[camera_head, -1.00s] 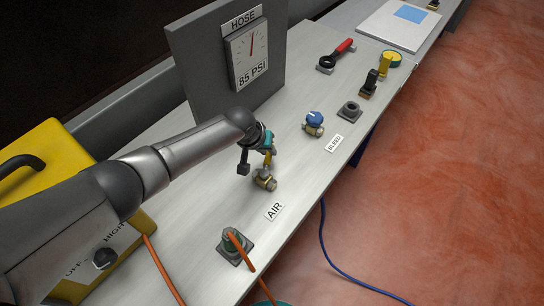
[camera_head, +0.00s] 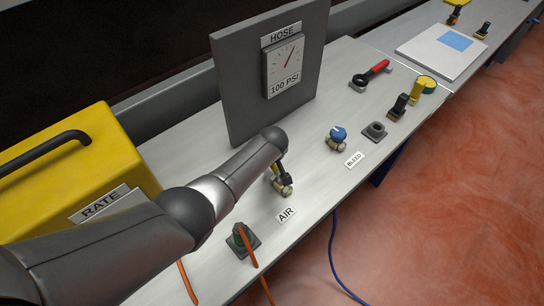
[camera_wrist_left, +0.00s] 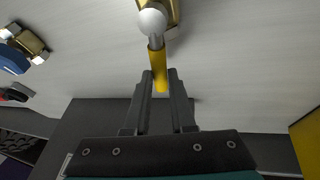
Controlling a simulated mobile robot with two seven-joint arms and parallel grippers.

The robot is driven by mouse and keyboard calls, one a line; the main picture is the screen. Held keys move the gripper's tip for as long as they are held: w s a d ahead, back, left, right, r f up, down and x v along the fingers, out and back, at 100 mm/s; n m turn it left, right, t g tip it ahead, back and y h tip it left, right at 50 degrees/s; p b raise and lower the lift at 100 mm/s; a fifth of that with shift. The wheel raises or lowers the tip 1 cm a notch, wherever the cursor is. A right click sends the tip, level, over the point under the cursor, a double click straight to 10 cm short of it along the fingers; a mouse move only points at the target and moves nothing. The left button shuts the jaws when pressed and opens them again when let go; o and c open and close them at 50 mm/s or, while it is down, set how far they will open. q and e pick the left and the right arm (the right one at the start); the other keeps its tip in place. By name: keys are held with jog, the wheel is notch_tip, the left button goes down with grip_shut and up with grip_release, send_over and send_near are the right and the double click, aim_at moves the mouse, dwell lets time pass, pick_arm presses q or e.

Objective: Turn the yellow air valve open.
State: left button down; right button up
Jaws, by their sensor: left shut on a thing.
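The air valve (camera_head: 284,190) is a small brass fitting on the bench beside the AIR label (camera_head: 286,214). Its yellow handle (camera_wrist_left: 157,58) shows in the left wrist view, running from a round silver pivot down between the fingers. My left gripper (camera_wrist_left: 161,73) is shut on the yellow handle's free end. In the head view my left gripper (camera_head: 284,178) is at the valve, partly hidden behind my forearm, and only a little yellow shows there. My right gripper is in neither view.
A blue-knobbed bleed valve (camera_head: 337,138) stands to the right. A hose socket (camera_head: 243,241) with an orange hose is in front. A yellow machine (camera_head: 70,165) is at the left.

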pick_arm(q)
jog(key=shift+s+a+n+y, duration=0.45)
jog(key=shift+n+y, duration=0.05)
jog(key=shift+n, duration=0.5)
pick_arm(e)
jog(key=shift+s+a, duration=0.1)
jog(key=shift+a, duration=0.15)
pick_arm(q)
jog(key=shift+a, duration=0.1)
jog(key=c, duration=0.8)
grip_release()
jog(key=shift+o, duration=0.2)
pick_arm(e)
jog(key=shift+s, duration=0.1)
